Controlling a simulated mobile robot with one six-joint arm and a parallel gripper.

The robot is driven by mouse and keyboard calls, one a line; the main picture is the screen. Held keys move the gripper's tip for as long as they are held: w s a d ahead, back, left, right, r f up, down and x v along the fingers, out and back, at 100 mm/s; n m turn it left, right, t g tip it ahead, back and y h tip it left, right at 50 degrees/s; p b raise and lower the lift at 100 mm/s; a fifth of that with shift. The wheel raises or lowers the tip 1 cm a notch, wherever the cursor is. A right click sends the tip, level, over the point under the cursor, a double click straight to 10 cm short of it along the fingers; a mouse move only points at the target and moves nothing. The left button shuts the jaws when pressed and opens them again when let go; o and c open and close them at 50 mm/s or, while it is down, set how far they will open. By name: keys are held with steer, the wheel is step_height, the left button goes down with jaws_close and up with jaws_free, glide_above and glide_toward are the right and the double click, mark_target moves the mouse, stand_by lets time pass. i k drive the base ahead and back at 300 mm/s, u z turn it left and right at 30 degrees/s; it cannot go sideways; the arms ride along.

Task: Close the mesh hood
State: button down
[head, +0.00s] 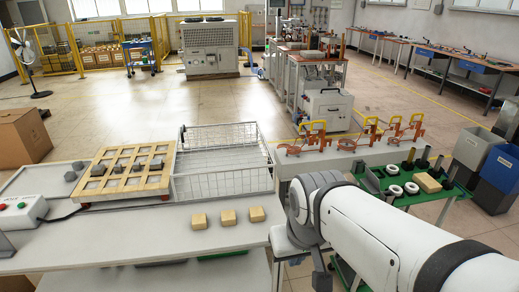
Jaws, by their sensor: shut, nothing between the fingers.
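The mesh hood (222,184) is a pale wire frame at the middle of the white bench, right of the wooden grid tray. Its front and back mesh panels show, with the floor visible between and through them. From this view I cannot tell exactly how far it is tilted or open. My white arm reaches in from the lower right, and its rounded joint is right of the hood, apart from it in the picture. My gripper is not visible; the arm may hide it.
The wooden grid tray (98,194) holds several grey metal pieces. Three tan blocks (228,217) lie on the bench in front of the hood. A control box (20,212) stands at left.

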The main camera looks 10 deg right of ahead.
mark_target(183, 129)
steer(key=u, duration=0.05)
steer(key=i, duration=1)
steer(key=z, duration=0.05)
